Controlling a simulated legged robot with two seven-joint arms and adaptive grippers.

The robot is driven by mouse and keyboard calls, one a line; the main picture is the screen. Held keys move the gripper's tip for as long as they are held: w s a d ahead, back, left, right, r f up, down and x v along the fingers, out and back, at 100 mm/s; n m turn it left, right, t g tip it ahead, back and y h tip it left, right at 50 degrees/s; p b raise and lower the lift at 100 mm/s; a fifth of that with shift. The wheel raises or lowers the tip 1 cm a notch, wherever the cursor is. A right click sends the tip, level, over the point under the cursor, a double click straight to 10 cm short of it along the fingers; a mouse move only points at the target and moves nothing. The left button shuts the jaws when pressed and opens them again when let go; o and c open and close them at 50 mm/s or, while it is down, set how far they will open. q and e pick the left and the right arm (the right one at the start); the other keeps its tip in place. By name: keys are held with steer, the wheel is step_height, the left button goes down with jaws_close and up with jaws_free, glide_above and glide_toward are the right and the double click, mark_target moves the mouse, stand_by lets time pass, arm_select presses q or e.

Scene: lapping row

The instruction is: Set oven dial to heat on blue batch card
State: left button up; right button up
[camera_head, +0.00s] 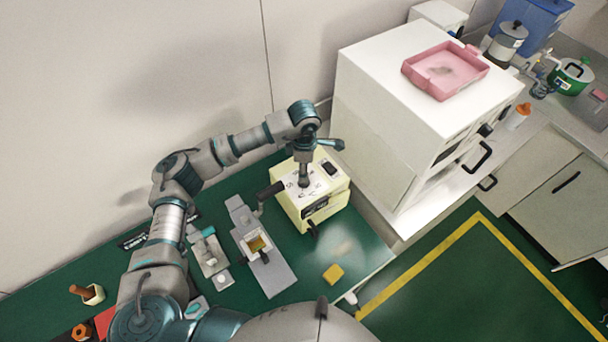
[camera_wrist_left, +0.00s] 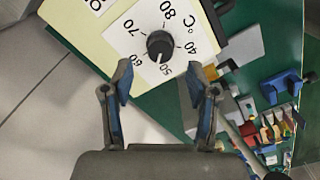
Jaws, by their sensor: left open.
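The oven is a cream box (camera_head: 318,208) on the green bench, with a white dial plate on its top. In the left wrist view the black dial knob (camera_wrist_left: 160,45) sits on the plate (camera_wrist_left: 138,38), ringed by numbers from 40 to 80 and °C. A small pale mark shows on the knob's edge facing my gripper, roughly toward 50 to 60. My left gripper (camera_wrist_left: 160,82) is open and empty, fingers pointing at the knob without closing around it. In the head view my left gripper (camera_head: 304,182) is over the oven top and hides the knob. I cannot make out a blue batch card.
A grey fixture (camera_head: 268,265) and a smaller one (camera_head: 210,255) stand left of the oven. A yellow block (camera_head: 333,273) lies in front. A tall white cabinet (camera_head: 375,130) with a pink tray (camera_head: 417,77) on top stands close right of the oven.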

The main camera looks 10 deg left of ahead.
arm_select(q)
step_height(320, 180, down, 5)
steer(key=shift+f, duration=0.1)
stand_by(0.3)
